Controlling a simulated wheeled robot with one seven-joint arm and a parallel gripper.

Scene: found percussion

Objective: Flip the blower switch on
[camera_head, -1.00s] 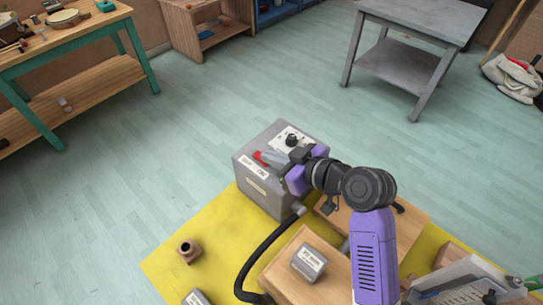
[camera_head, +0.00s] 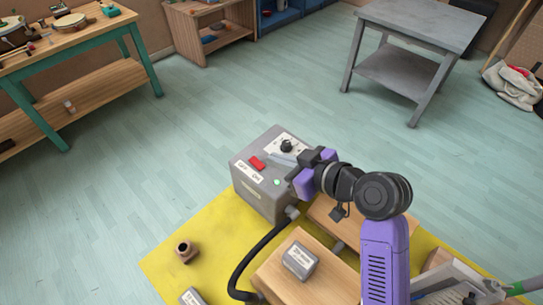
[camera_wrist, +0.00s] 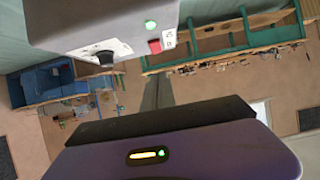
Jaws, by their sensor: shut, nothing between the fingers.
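The blower is a grey box (camera_head: 262,205) standing at the back of the yellow mat. Its top carries a red switch (camera_head: 257,163), with a white OFF/ON label in front of it. A small green light (camera_head: 277,182) glows near the label. In the wrist view the switch (camera_wrist: 154,46) and the lit green light (camera_wrist: 150,25) show on the box's face. Which way the switch is tipped is too small to tell. My gripper (camera_head: 279,158) is shut and empty, its fingertips over the box top just right of the switch, apart from it.
A black knob (camera_head: 287,146) on a white plate sits behind my fingers. A black hose (camera_head: 252,258) runs from the box's front. Wooden blocks and a small grey labelled box (camera_head: 300,261) stand in front. Floor behind the box is clear, with a grey table (camera_head: 420,25) beyond.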

